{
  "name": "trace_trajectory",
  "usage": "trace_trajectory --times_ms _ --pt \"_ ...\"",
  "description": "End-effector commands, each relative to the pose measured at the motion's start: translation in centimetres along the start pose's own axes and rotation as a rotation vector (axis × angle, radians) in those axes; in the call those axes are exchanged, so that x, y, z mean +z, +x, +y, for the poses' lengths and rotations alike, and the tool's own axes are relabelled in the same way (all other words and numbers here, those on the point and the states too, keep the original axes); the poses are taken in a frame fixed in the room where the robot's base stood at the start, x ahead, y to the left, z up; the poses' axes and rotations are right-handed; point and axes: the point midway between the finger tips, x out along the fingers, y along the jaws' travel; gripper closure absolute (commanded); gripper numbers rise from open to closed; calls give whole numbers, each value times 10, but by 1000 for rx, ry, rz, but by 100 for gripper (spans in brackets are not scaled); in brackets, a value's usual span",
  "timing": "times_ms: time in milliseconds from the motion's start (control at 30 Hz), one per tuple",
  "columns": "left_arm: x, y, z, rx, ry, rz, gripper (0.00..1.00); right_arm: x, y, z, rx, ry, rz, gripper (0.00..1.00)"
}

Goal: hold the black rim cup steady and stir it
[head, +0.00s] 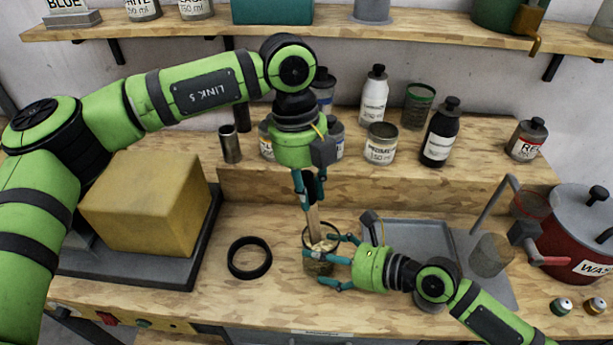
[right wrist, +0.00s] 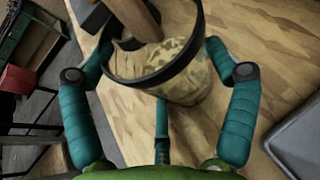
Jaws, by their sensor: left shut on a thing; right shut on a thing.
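The black rim cup (head: 319,266) stands on the wooden bench, with pale mottled contents. In the right wrist view its dark rim and mottled wall (right wrist: 187,75) fill the upper middle. My right gripper (head: 329,260) is shut around the cup from the right; its teal fingers flank the cup in the right wrist view (right wrist: 160,85). My left gripper (head: 310,190) is above the cup, shut on a wooden stick (head: 314,222). The stick's lower end is inside the cup; it also shows in the right wrist view (right wrist: 136,18). Its tip is hidden.
A loose black ring (head: 236,270) lies left of the cup. A yellow block (head: 150,207) sits on a dark base further left. A grey tray (head: 420,232) and a red pot (head: 578,240) are to the right. Several bottles and cans stand on the raised ledge behind.

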Motion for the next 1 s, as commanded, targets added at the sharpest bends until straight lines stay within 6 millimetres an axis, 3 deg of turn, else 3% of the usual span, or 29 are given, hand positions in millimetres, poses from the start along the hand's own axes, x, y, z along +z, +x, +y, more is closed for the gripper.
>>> trace_trajectory --times_ms 700,1000 --pt "0 57 0 0 1 1 100 -5 0 2 6 7 11 55" --pt "0 70 0 0 1 0 100 -6 0 2 6 8 12 55"
